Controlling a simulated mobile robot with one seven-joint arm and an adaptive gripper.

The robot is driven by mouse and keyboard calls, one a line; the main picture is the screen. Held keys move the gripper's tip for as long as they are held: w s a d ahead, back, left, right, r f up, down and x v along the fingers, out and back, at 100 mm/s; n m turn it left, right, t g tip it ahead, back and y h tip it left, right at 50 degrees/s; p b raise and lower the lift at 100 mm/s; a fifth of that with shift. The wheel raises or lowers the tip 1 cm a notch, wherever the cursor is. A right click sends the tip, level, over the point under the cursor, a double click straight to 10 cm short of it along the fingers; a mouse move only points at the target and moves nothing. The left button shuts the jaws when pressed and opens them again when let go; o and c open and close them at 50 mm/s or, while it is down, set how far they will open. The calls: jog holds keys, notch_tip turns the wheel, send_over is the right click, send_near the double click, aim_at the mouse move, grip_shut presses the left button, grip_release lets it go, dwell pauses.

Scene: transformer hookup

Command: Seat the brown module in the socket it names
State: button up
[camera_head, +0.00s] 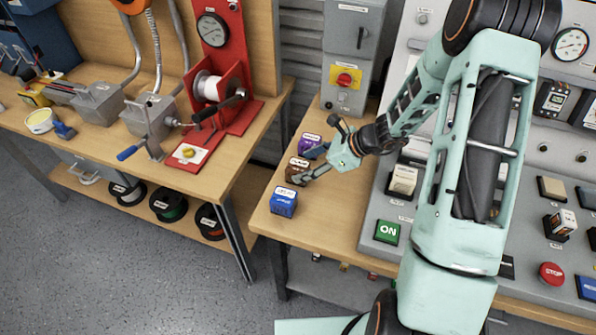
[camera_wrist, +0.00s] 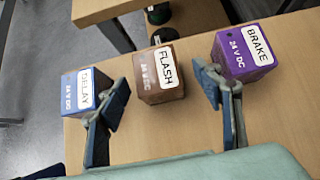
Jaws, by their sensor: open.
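The brown module (camera_wrist: 150,75) is a small cube with a white label reading FLASH and the marking 24 V DC. It stands on the wooden bench between a blue DELAY module (camera_wrist: 72,92) and a purple BRAKE module (camera_wrist: 240,55). The same brown module (camera_head: 296,169) shows partly behind my fingers in the head view. My gripper (camera_wrist: 163,95) is open and empty, its fingers spread to either side of the brown module and slightly short of it. I cannot read which socket on the console (camera_head: 420,215) carries a matching name.
The blue module (camera_head: 283,203) and purple module (camera_head: 310,142) sit close on both sides of the brown one. The sloped console has a green ON button (camera_head: 387,231), a red STOP button (camera_head: 551,274) and several mounted modules. A second bench (camera_head: 100,150) stands left, across a gap.

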aim_at(301, 167)
jog(key=x, duration=0.3)
jog(key=shift+a, duration=0.15)
jog(key=c, duration=1.3)
jog(key=shift+r, duration=0.1)
jog(key=shift+r, duration=0.5)
notch_tip(301, 167, up, 2)
jog(key=shift+r, duration=0.1)
jog(key=s+r, duration=0.3)
jog(key=s, duration=0.1)
jog(key=s+d+r, duration=0.1)
jog(key=s+r, duration=0.2)
jog(key=s, duration=0.2)
jog(key=s+d+r, duration=0.1)
jog(key=s+r, duration=0.2)
jog(key=s, duration=0.2)
jog(key=shift+r+b, duration=0.3)
jog(key=shift+b, duration=0.1)
